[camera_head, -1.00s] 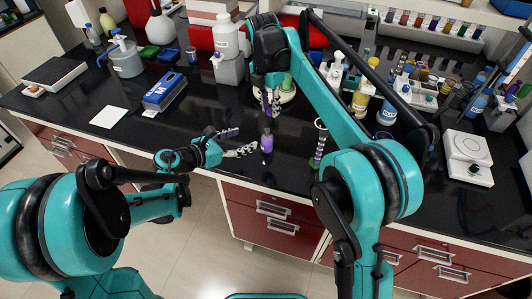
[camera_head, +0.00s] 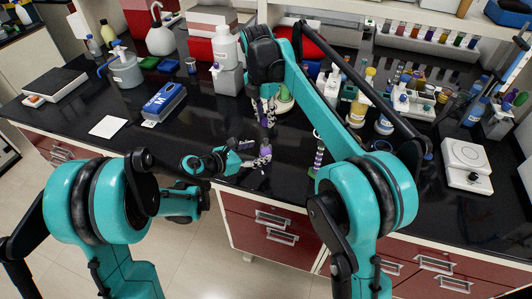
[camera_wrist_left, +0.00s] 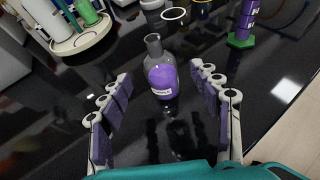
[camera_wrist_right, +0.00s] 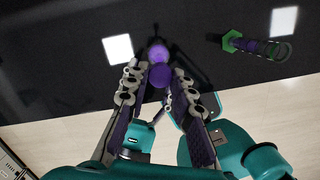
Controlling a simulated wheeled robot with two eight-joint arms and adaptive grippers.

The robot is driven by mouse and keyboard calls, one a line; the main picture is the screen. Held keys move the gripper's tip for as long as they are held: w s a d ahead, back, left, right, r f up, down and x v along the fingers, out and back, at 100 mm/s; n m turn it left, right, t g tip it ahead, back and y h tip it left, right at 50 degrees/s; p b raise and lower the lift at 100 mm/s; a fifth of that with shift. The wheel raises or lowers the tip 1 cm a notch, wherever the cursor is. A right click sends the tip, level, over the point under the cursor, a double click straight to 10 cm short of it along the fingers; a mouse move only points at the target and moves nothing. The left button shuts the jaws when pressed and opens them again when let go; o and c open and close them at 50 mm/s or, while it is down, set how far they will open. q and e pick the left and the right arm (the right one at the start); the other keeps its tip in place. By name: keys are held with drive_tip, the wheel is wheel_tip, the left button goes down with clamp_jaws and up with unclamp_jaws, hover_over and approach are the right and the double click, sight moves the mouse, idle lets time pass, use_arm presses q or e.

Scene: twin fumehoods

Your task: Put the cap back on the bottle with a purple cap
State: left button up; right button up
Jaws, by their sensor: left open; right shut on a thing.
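The bottle (camera_head: 266,150) with purple liquid stands upright on the black bench. In the left wrist view the bottle (camera_wrist_left: 161,78) shows an open, capless neck and lies ahead, between the spread fingers. My left gripper (camera_head: 256,154) is open beside the bottle, low over the bench; its fingers are apart from the bottle in the wrist view (camera_wrist_left: 160,88). My right gripper (camera_head: 264,114) is above and behind the bottle, pointing down. In the right wrist view it is shut on the purple cap (camera_wrist_right: 160,76), with the purple bottle (camera_wrist_right: 158,52) just beyond.
A purple cylinder with a green base (camera_head: 318,158) stands to the right of the bottle. A round holder (camera_head: 285,102) stands behind my right gripper. A blue box (camera_head: 164,102) and white paper (camera_head: 108,127) lie left. Bench space around the bottle is mostly clear.

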use_arm(q)
drive_tip(key=x, duration=0.5)
drive_tip(key=shift+s, duration=0.1)
clamp_jaws()
use_arm(e)
hover_over(266, 140)
drive_tip(key=shift+f, duration=2.45)
